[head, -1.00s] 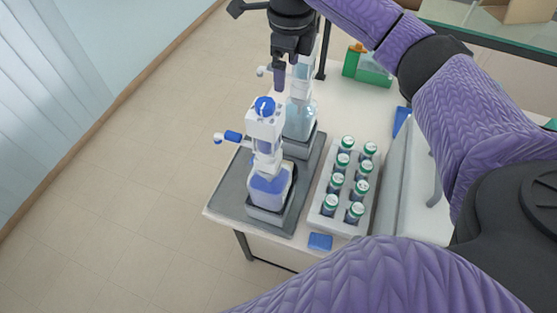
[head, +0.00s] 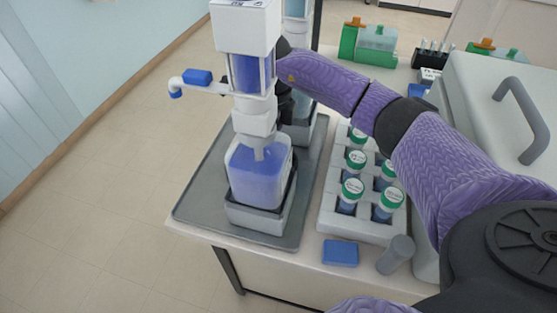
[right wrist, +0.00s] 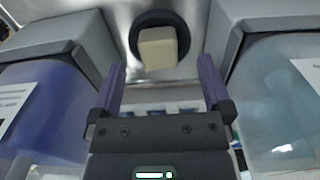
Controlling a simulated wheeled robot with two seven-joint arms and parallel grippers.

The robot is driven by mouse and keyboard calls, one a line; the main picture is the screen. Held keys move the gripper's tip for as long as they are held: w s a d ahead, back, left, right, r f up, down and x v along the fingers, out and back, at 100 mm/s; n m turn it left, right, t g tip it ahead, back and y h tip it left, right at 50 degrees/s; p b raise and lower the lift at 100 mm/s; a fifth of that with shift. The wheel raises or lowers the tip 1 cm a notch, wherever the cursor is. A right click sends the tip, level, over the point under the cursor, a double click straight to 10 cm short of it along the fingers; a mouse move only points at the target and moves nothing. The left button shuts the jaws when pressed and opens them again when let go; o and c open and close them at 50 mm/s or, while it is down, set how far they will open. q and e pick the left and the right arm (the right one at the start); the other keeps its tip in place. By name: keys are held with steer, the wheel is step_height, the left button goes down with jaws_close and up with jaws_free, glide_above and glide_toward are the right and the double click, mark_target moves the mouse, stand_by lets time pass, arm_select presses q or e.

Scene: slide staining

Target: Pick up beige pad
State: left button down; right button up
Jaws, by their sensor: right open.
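The beige pad (right wrist: 158,48) shows in the right wrist view as a small pale block on a dark round base (right wrist: 143,20). My right gripper (right wrist: 162,84) is open, with its two purple fingers apart and nothing between them. The pad shows ahead of the fingertips, in line with the gap, and appears apart from them. In the head view my right arm reaches behind the front dispenser bottle, which hides the gripper and the pad. My left gripper is not in view.
A dispenser bottle with blue liquid (head: 258,178) stands on a grey tray (head: 208,198); another stands behind it. Bottles flank my gripper closely in the wrist view. A rack (head: 372,229) of green-capped vials, a blue block (head: 340,252) and a grey cylinder (head: 396,254) are to the right.

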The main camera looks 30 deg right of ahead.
steer(key=f, duration=0.2)
steer(key=f+b, duration=0.1)
steer(key=f, duration=0.2)
steer(key=shift+a, duration=0.2)
steer(key=shift+r, duration=0.1)
steer(key=shift+c, duration=0.9)
jaws_close()
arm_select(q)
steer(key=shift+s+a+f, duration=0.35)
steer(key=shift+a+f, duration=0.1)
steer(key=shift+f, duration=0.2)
arm_select(e)
steer(key=shift+r, duration=0.1)
